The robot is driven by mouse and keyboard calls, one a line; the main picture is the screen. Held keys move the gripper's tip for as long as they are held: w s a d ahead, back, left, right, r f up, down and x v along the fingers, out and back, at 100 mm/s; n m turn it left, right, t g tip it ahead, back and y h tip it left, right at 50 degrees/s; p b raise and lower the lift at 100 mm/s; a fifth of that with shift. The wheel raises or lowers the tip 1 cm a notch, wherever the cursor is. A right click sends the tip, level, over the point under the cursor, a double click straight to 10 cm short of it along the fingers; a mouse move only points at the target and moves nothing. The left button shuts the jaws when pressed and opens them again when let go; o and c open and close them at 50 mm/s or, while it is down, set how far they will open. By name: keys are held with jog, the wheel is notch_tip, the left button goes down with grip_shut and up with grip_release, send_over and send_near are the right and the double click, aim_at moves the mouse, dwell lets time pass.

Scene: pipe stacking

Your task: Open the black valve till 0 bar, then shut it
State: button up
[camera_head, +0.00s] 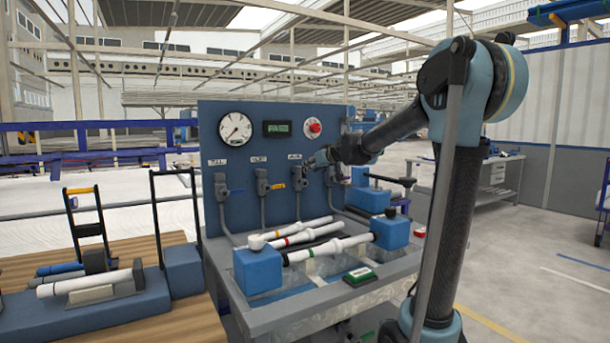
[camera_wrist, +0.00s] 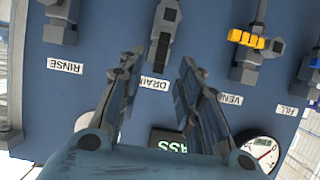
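The black valve (camera_wrist: 162,40) is the one by the DRAIN label. Its dark handle lies along its pipe in the wrist view, between and beyond my fingertips. In the head view the black valve (camera_head: 298,180) is partly hidden by my gripper (camera_head: 310,163). My gripper (camera_wrist: 160,62) is open, with a finger on each side of the handle's line; I cannot tell whether either touches it. The round gauge (camera_head: 235,129) is at the panel's upper left; its needle is too small to read surely. The gauge (camera_wrist: 262,150) also shows at the wrist view's lower right.
The VENT valve (camera_wrist: 246,41) has a yellow handle, and the blue-handled FILL valve (camera_head: 222,188) is at the far left. The RINSE valve (camera_wrist: 60,25) is on the other side. A green-lit display (camera_head: 277,128) and a red button (camera_head: 313,128) are above. White pipes (camera_head: 325,250) lie below.

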aim_at(304, 176)
jog(key=shift+x, duration=3.75)
grip_shut()
